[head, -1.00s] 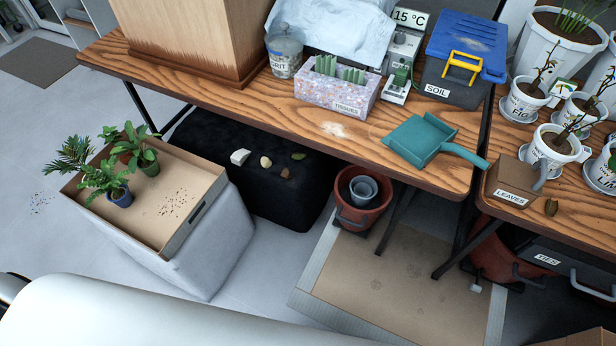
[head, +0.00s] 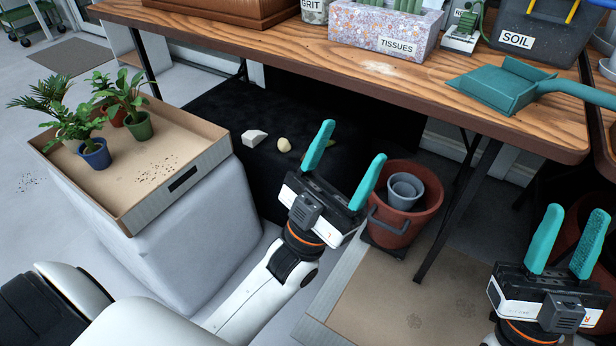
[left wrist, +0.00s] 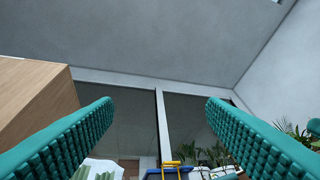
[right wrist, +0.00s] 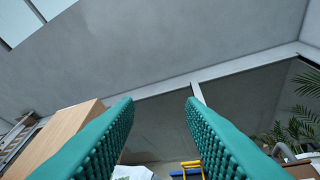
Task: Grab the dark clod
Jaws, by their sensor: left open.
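The dark clod is not visible now; in the earlier head view a small brown lump lay on the black surface under the table, and my left gripper now covers that area. My left gripper (head: 354,142) is open and empty, its teal fingers pointing up in front of the black surface (head: 215,118). A white stone (head: 255,137) and a pale yellowish lump (head: 284,145) lie there, left of the fingers. My right gripper (head: 576,213) is open and empty at the lower right.
A red bucket (head: 411,222) with grey pots stands right of my left gripper. The wooden table (head: 300,38) overhangs the black surface. A cardboard tray (head: 128,205) with potted plants stands at left. A teal dustpan (head: 503,88) lies on the table.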

